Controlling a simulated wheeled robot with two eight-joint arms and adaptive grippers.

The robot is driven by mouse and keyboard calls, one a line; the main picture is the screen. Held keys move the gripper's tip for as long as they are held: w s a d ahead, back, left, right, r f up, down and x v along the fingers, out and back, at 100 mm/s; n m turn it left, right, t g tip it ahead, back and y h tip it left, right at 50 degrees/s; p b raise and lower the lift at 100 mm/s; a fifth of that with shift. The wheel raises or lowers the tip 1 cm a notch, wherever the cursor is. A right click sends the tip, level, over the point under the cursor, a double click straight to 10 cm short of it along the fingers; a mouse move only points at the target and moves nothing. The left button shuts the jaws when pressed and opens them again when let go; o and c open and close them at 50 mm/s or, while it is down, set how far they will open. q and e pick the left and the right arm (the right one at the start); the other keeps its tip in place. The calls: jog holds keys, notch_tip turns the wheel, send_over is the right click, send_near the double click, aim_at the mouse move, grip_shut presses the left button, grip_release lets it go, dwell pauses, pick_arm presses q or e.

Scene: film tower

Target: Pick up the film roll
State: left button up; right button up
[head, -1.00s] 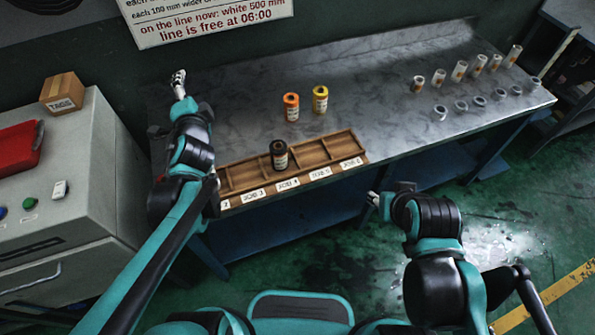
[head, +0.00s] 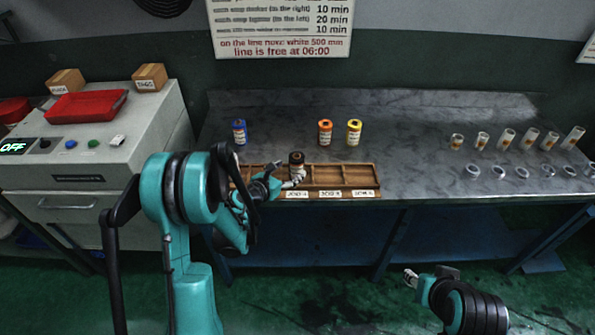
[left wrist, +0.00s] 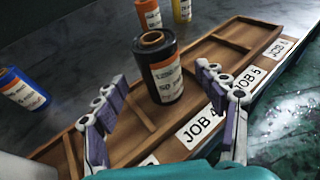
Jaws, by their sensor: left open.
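A black film roll (head: 297,157) with an orange-and-white label stands upright in the wooden tray (head: 357,193), behind the JOB 4 label. It also shows in the left wrist view (left wrist: 158,70). My left gripper (head: 294,179) is open at the front of the tray, just before the black roll. In the left wrist view its fingers lie on either side of the roll's base, with the roll ahead of them; I cannot tell whether they touch it. More rolls stand behind the tray: blue (head: 239,133), orange (head: 325,133) and yellow (head: 354,133). My right gripper (head: 411,279) hangs low before the bench.
Several clear tubes (head: 505,139) and rings (head: 497,172) stand on the right of the metal bench (head: 420,125). A grey cabinet (head: 100,150) with a red tray (head: 86,105) and small boxes is at the left. The bench behind the rolls is clear.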

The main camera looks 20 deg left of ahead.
aim_at(292, 167)
pick_arm(q)
jog(key=b+x, duration=0.1)
jog(key=x, duration=0.4)
jog(key=shift+w+b, duration=0.15)
jog(key=shift+b, duration=0.25)
jog(key=shift+r, duration=0.15)
jog(key=c, duration=1.4)
jog(key=shift+r, duration=0.1)
